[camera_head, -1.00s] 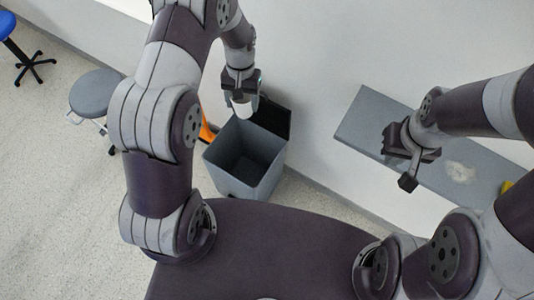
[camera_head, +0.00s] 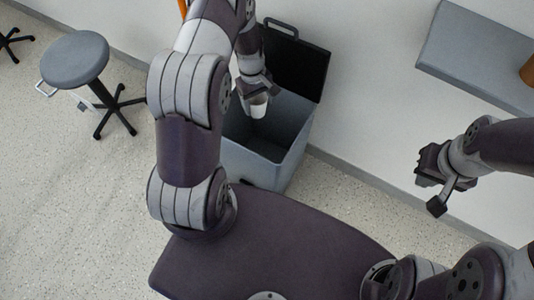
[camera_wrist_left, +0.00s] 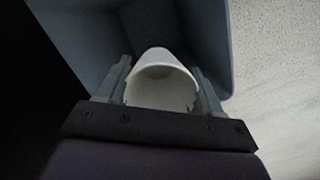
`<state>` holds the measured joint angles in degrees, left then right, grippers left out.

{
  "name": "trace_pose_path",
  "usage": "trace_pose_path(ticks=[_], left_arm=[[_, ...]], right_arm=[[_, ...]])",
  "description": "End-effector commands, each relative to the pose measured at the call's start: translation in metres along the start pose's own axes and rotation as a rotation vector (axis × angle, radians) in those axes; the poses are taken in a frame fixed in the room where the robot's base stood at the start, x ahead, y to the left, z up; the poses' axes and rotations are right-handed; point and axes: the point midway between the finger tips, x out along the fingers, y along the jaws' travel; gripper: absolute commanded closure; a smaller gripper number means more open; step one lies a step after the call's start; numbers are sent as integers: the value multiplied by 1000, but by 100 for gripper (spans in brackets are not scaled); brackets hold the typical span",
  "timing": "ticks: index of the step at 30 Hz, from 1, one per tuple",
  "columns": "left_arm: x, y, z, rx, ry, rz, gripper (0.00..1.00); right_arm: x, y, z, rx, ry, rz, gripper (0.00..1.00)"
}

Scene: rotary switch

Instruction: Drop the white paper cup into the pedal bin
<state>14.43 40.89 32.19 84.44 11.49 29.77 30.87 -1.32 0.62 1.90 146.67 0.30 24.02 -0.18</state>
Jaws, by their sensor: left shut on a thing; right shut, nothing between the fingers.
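The white paper cup (camera_head: 258,107) is held in my left gripper (camera_head: 258,98), over the opening of the grey pedal bin (camera_head: 262,172). The bin's dark lid (camera_head: 296,62) stands open at its far side. In the left wrist view the cup (camera_wrist_left: 160,75) sits between the two fingers of my left gripper (camera_wrist_left: 163,85), with the bin's inner walls (camera_wrist_left: 85,40) around and beyond it. The bin's floor under the cup is hidden. My right gripper (camera_head: 436,205) is shut and empty, well to the right of the bin.
A grey wall shelf (camera_head: 480,60) is at the upper right, with a brown object (camera_head: 528,72) at its edge. A grey stool (camera_head: 75,60) stands at the left. The speckled floor (camera_head: 60,210) between the stool and my base is clear.

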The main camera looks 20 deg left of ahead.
Motion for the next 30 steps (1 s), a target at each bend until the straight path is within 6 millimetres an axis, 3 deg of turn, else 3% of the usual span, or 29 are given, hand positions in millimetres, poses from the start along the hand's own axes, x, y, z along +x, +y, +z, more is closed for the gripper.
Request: trace_pose_path(ticks=[10, 20, 21, 23, 30], left_arm=[[52, 0, -8, 3, 0, -1, 62], [53, 0, -8, 4, 0, 0, 62], [53, 0, -8, 4, 0, 0, 22], [53, 0, -8, 4, 0, 0, 5], [53, 0, -8, 5, 0, 0, 5]], right_arm=[[51, 0, 6, 0, 0, 0, 100], [53, 0, 6, 0, 0, 0, 100], [53, 0, 6, 0, 0, 0, 100], [53, 0, 6, 0, 0, 0, 100], [53, 0, 6, 0, 0, 0, 100]])
